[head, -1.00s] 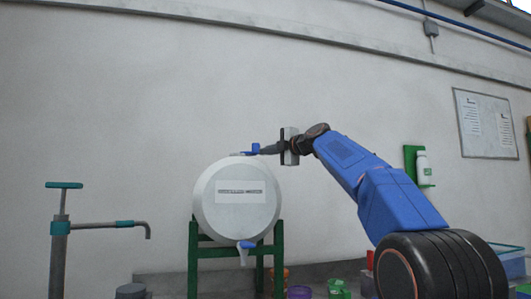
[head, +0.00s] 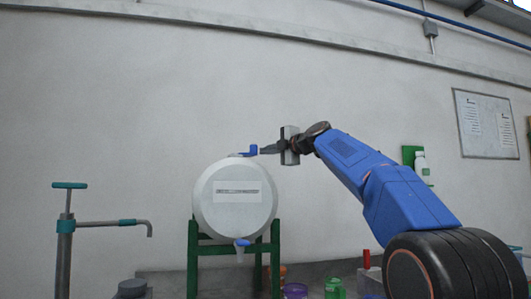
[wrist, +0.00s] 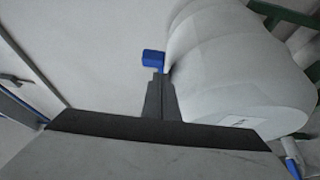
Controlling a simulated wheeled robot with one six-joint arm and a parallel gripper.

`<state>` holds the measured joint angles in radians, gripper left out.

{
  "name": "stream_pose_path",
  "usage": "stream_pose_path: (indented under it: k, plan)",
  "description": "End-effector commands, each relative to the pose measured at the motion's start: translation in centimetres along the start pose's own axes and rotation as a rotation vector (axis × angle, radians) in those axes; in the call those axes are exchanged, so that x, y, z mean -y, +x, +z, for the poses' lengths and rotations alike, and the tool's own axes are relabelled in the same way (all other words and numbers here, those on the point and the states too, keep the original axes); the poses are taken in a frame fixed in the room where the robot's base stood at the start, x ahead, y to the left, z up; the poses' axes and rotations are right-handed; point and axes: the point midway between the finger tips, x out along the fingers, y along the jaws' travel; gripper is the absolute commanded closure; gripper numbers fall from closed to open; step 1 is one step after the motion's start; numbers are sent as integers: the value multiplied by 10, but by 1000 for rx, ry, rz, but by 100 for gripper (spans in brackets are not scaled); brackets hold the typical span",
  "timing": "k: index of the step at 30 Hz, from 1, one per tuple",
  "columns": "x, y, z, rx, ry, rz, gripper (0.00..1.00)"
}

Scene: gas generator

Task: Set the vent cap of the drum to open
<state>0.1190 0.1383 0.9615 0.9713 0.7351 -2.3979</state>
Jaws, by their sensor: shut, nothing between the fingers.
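The white drum (head: 235,200) lies on its side on a green stand (head: 192,265), with a label on its front and a blue-handled tap (head: 243,243) at its lower front. The blue vent cap (head: 250,151) sits on top of the drum. In the wrist view the cap (wrist: 153,57) shows as a blue block beside the drum (wrist: 235,70). My gripper (head: 262,150) is shut and empty, just right of the cap in the head view. In the wrist view its fingertips (wrist: 158,76) are just below the cap. I cannot tell if they touch it.
A hand pump (head: 67,235) with a teal handle stands at the left. Several coloured containers, including a green one (head: 335,289), sit low around the stand. A white bottle (head: 421,166) hangs on the wall at the right.

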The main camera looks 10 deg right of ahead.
Motion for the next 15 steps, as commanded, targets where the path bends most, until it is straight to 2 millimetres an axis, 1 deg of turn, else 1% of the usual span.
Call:
stream_pose_path:
  k: [12, 15]
  plan:
    - [0, -52, 32, 4, 1, 1, 100]
    - [0, -61, 37, 2, 0, 0, 100]
